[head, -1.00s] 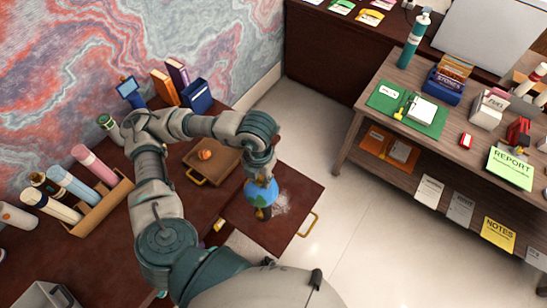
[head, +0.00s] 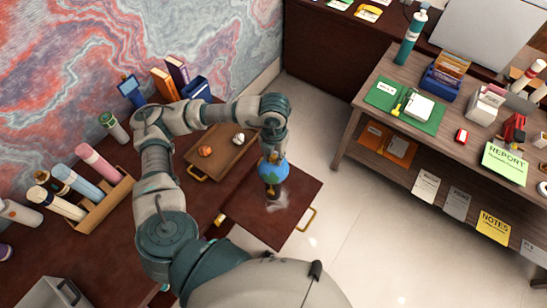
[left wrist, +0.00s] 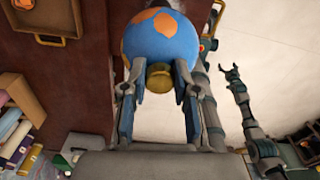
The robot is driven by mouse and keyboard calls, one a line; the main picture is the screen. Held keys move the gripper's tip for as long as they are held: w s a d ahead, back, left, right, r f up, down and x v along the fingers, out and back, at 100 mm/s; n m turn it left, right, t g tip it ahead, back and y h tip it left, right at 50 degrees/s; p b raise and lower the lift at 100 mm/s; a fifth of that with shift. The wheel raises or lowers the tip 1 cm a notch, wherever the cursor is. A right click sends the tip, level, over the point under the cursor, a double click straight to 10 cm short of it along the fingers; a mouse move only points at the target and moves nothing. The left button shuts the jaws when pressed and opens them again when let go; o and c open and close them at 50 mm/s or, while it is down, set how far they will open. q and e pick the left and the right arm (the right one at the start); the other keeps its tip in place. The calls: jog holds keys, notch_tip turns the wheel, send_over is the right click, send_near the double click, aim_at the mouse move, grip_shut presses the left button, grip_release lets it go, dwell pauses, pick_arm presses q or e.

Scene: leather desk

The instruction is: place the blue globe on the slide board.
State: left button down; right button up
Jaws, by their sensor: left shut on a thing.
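The blue globe (head: 273,173), with green and orange land patches and a gold-brown fitting, is in my left gripper (head: 270,158). In the left wrist view the globe (left wrist: 160,42) sits between the two fingers of the left gripper (left wrist: 157,82), shut on it. The slide board (head: 246,213) is a dark red-brown panel with a gold handle, sticking out from the desk. The globe appears over the board; its dark base hides part of it, and I cannot tell whether they touch. My right gripper (left wrist: 231,74) shows in the left wrist view, fingers apart and empty.
A brown tray (head: 222,165) with small orange and white items lies beside the board. Bottles in a tan holder (head: 106,205) and upright books (head: 165,86) stand on the desk. A wooden shelf table (head: 375,110) is at right, with open floor between.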

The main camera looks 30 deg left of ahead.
pick_arm(q)
notch_tip(320, 180, down, 2)
jog(key=shift+s+f, duration=0.1)
jog(key=shift+f, duration=0.1)
jog(key=c, duration=0.9)
grip_release()
notch_tip(320, 180, up, 12)
jog(key=shift+r+b, duration=0.1)
jog(key=shift+b, duration=0.4)
